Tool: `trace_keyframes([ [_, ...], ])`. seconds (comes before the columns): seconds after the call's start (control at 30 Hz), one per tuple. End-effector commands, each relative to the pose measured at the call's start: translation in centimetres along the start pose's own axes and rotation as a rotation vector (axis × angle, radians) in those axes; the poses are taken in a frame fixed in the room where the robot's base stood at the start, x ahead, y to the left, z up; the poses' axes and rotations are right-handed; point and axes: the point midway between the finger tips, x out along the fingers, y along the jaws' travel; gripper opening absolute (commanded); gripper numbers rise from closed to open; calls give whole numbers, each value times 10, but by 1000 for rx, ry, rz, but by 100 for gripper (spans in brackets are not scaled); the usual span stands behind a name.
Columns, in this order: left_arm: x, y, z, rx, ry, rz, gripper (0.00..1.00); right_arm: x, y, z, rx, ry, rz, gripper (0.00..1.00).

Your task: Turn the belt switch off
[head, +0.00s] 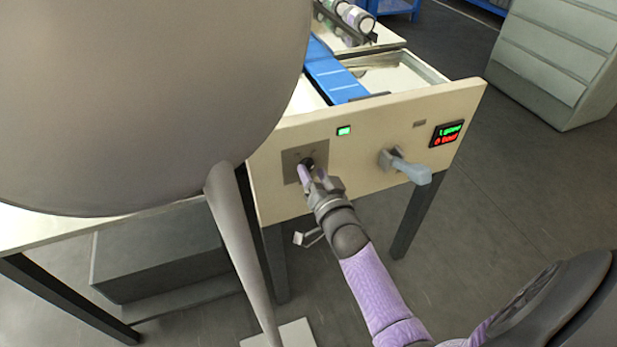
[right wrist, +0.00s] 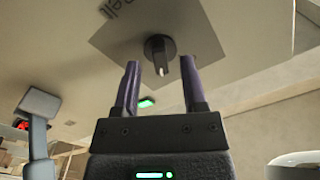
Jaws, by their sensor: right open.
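The belt switch (head: 307,163) is a small dark rotary knob on a grey square plate (head: 291,168) on the machine's front panel. In the right wrist view the knob (right wrist: 159,47) has a pale pointer mark, and the plate bears the printed word "Belt". My right gripper (head: 313,174) is at the plate, pointing at the knob. In the right wrist view its two purple fingers (right wrist: 159,68) are open, one on each side of the knob, with gaps visible. In the head view the fingers partly cover the knob. My left gripper is not in view.
A green lit indicator (head: 344,130) sits right of the plate. Farther right are a grey-blue lever handle (head: 408,167) and a red-green display (head: 446,133). A blue belt (head: 335,82) runs behind the panel. A large grey rounded thing (head: 140,100) on a tapered post fills the left.

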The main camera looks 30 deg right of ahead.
Motion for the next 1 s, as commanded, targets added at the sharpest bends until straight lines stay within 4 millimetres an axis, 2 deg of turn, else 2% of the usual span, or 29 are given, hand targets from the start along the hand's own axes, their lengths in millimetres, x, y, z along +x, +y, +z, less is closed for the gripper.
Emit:
trace_keyframes([
  [0.1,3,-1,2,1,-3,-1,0,6,0,0,1,0,1,54],
  [0.33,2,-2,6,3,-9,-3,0,7,0,-1,0,0,1,54],
  [0.37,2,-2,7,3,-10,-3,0,7,0,-1,0,0,1,50],
  [0.6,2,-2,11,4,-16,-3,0,7,0,0,0,-1,1,0],
  [1.0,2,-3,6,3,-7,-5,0,7,0,0,-18,-1,1,0],
])
